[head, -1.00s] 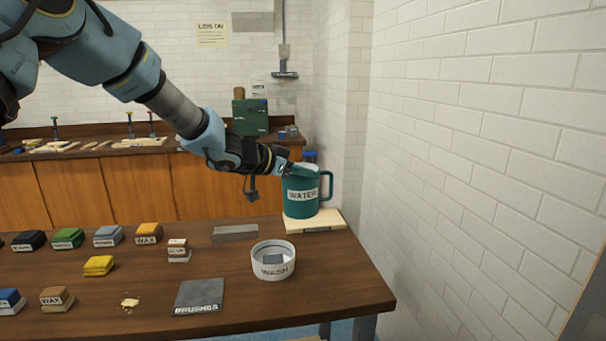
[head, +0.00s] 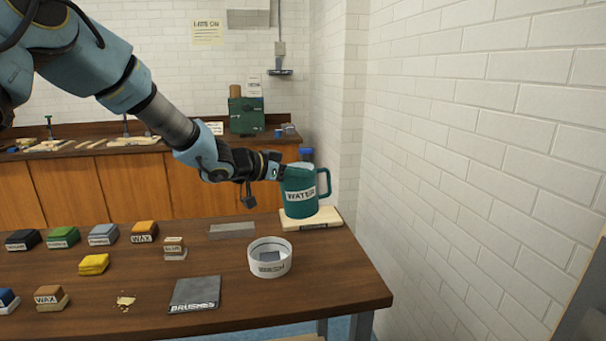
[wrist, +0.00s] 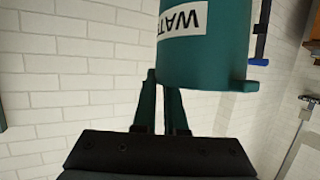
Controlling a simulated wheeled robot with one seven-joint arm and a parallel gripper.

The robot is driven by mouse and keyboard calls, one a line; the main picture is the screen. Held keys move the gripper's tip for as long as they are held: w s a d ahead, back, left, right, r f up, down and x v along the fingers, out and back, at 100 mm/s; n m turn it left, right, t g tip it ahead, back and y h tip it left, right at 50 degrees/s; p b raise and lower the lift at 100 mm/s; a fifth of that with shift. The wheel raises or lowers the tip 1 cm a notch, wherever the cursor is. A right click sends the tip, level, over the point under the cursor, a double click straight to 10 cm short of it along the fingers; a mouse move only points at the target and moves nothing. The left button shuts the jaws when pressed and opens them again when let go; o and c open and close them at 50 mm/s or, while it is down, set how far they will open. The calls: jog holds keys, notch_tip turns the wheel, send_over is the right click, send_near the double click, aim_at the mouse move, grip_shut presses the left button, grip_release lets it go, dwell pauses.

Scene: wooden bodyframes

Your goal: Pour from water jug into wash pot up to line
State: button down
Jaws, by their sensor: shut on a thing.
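The teal water jug (head: 299,200) with a white WATER label is at the back right of the table, at the wooden board (head: 322,222). It leans slightly; I cannot tell whether its base touches the board. My gripper (head: 281,173) is shut on the jug's upper left side, opposite the handle. In the wrist view, the jug (wrist: 205,60) appears upside down beside my gripper's fingers (wrist: 160,85). The white wash pot (head: 270,268) stands upright in front of the jug, slightly left. A grey patch shows inside it; its line and the jug's contents are not discernible.
A dark BRUSHES mat (head: 195,291) lies left of the pot, and a grey slab (head: 232,230) lies behind it. Several coloured blocks (head: 94,264) occupy the left of the table. A white brick wall (head: 470,150) rises at the right.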

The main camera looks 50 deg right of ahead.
jog(key=shift+w+a+f+n+g+h+b, duration=0.1)
jog(key=shift+f+n+g+h+b, duration=0.4)
jog(key=shift+b, duration=1.6)
jog(key=shift+w+a+f+n+g+h+b, duration=0.1)
jog(key=shift+f+h+b, duration=0.75)
jog(key=shift+b, duration=1.25)
dwell(3.8)
